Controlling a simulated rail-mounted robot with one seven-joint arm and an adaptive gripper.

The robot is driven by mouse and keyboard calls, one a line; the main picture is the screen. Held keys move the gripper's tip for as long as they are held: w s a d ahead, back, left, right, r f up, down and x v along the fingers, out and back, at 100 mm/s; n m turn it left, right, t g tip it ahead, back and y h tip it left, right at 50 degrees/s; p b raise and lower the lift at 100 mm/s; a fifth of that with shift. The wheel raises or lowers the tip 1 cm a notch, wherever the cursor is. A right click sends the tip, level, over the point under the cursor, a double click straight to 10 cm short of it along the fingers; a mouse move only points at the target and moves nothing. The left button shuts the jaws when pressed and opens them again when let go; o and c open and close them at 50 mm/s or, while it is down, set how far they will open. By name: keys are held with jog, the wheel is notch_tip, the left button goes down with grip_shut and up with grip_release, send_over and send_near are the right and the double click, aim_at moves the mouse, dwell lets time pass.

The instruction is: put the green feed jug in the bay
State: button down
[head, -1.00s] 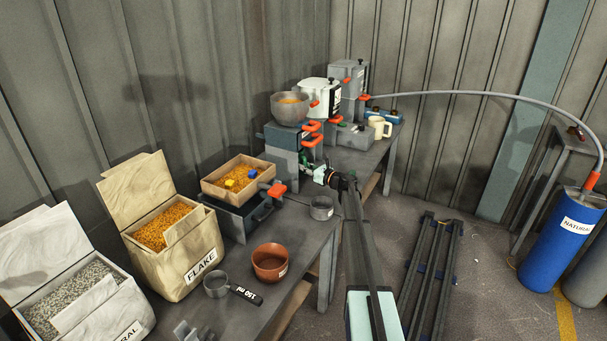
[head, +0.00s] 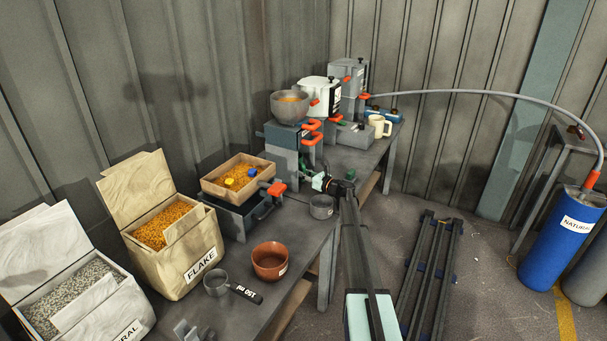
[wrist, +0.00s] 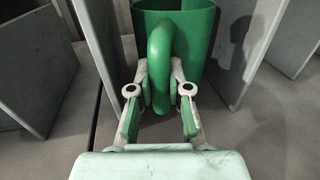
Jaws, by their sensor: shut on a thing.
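The green feed jug (wrist: 205,35) fills the top middle of the wrist view, its curved handle (wrist: 159,55) facing me. My gripper (wrist: 160,78) is shut on the handle, with a finger on each side. Grey upright panels flank the jug, one on the left (wrist: 108,28) and one on the right (wrist: 250,45); I cannot tell whether they are the bay's walls. The jug's base is hidden. In the head view my gripper (head: 319,182) is at the bench beside the blue-grey stand (head: 284,147), and the jug is almost wholly hidden there.
A steel bowl (head: 290,106) sits on the stand. A wooden tray of orange feed (head: 237,178) and a grey cup (head: 321,207) are nearby. A brown bowl (head: 270,261) and a scoop (head: 216,284) lie nearer. A cream mug (head: 379,125) stands farther back.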

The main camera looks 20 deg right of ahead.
jog(key=shift+f, duration=0.25)
jog(key=c, duration=1.1)
grip_release()
jog(key=shift+r+p, duration=0.3)
jog(key=shift+r, duration=0.35)
jog(key=v, duration=1.2)
jog(key=shift+b, duration=0.4)
